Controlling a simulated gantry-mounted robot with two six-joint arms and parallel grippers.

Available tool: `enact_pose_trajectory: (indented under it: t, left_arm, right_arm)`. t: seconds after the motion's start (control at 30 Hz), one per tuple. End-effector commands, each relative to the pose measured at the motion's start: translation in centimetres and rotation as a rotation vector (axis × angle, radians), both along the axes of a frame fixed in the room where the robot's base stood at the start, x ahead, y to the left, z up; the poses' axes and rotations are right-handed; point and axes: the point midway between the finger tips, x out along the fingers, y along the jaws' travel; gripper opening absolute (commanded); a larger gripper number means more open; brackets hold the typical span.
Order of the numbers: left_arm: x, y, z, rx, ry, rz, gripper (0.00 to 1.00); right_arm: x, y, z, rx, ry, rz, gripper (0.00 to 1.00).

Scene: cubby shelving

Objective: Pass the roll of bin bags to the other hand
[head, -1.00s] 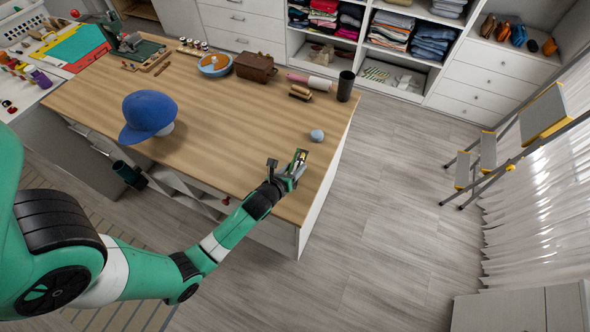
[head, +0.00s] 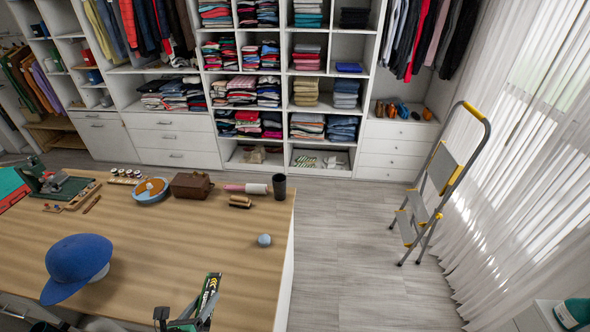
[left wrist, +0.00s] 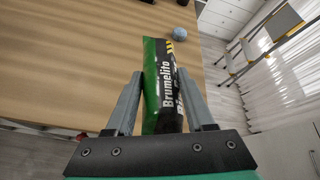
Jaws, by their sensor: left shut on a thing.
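The roll of bin bags (head: 208,293) is a green and black pack with white "Brumelito" lettering and yellow marks. It is in my left gripper (head: 185,322) near the front right of the wooden worktop, at the bottom of the head view. In the left wrist view the roll (left wrist: 163,90) stands lengthwise between the two grey fingers of the left gripper (left wrist: 161,76). The fingers are shut on its sides, and its far end sticks out beyond them. My right gripper is not in view.
The worktop (head: 150,225) carries a blue cap (head: 77,265), a pale blue ball (head: 264,240), a brush (head: 240,201), a dark cup (head: 279,187) and a brown box (head: 191,185). A stepladder (head: 435,185) stands right of open floor. Cubby shelving lines the back.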

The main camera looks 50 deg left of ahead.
Motion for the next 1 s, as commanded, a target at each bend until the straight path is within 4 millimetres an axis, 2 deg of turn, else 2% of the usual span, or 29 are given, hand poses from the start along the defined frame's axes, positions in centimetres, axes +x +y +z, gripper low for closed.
enact_pose_trajectory:
  t: [0.17,0.27,0.37,0.5,0.6,0.8,1.0]
  left_arm:
    - [0.9,-0.7,0.1,0.001,-0.002,-0.034,0.00]
    - [3.0,-2.2,0.9,0.005,-0.004,-0.110,0.00]
    - [6.5,-4.8,2.0,0.006,-0.006,-0.233,0.00]
    - [11.1,-9.5,3.3,0.004,-0.004,-0.410,0.00]
    - [13.3,-12.6,3.8,0.003,-0.003,-0.506,0.00]
    - [16.2,-17.7,4.5,0.002,-0.002,-0.640,0.00]
    - [17.6,-21.2,4.7,0.001,-0.001,-0.717,0.00]
  right_arm:
    - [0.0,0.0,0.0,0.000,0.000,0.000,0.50]
    - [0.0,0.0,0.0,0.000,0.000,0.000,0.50]
    - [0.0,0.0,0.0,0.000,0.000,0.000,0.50]
    - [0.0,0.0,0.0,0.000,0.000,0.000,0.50]
    - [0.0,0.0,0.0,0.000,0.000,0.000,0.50]
    - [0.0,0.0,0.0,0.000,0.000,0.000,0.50]
    - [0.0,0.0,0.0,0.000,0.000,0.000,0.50]
